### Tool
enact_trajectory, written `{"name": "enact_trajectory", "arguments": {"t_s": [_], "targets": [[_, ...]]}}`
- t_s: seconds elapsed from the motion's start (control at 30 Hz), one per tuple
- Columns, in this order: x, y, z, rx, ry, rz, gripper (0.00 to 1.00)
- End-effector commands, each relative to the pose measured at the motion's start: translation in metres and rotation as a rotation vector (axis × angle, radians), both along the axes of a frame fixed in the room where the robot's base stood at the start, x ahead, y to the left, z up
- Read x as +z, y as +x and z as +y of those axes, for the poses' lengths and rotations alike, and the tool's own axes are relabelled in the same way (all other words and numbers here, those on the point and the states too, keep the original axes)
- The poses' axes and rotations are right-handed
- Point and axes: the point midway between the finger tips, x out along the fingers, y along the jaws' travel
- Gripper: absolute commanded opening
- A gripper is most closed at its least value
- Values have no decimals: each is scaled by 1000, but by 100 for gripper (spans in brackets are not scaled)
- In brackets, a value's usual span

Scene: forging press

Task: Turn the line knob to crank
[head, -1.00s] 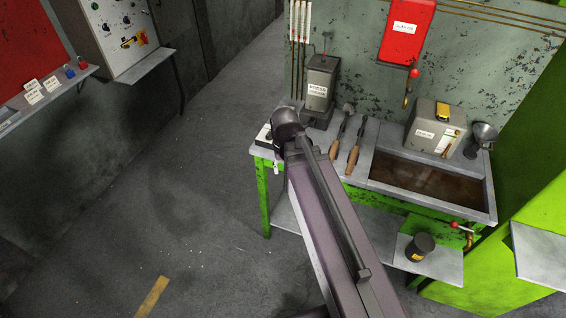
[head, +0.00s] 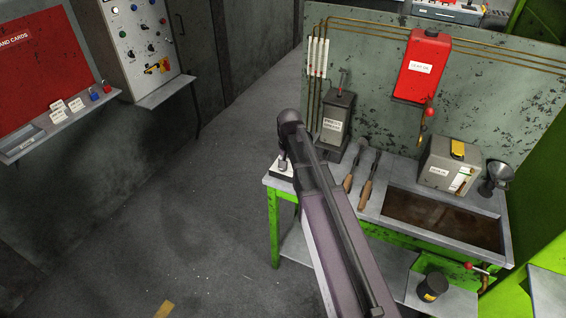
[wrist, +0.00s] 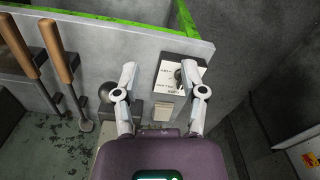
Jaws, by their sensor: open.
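The line knob (wrist: 179,76) is a small dark knob on a pale plate with printed labels (wrist: 168,74), on the near corner of the grey bench. My gripper (wrist: 162,70) is open above that corner in the wrist view. The knob shows between its fingers, close to the right fingertip, and that finger covers part of the plate. I cannot tell which label the knob points to, nor whether a finger touches it. In the head view the labelled plate (head: 279,171) sits at the bench's left end, partly behind my arm.
Two wooden-handled tools (head: 367,193) lie beside the plate. A grey pump box with a lever (head: 336,125) stands behind. A sunken brown tray (head: 440,222), a grey box (head: 448,165) and a funnel (head: 497,175) are right. The floor left of the bench is clear.

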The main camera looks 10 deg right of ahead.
Motion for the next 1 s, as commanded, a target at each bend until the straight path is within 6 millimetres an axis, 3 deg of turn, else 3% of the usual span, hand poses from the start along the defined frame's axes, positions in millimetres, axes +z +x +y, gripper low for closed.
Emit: {"name": "enact_trajectory", "arguments": {"t_s": [0.03,0.2,0.4,1.0], "targets": [[5,30,-1,-34,0,0,54],[12,87,-1,-152,0,0,54],[16,125,-1,-238,0,0,54],[14,131,0,-259,1,-1,54]]}}
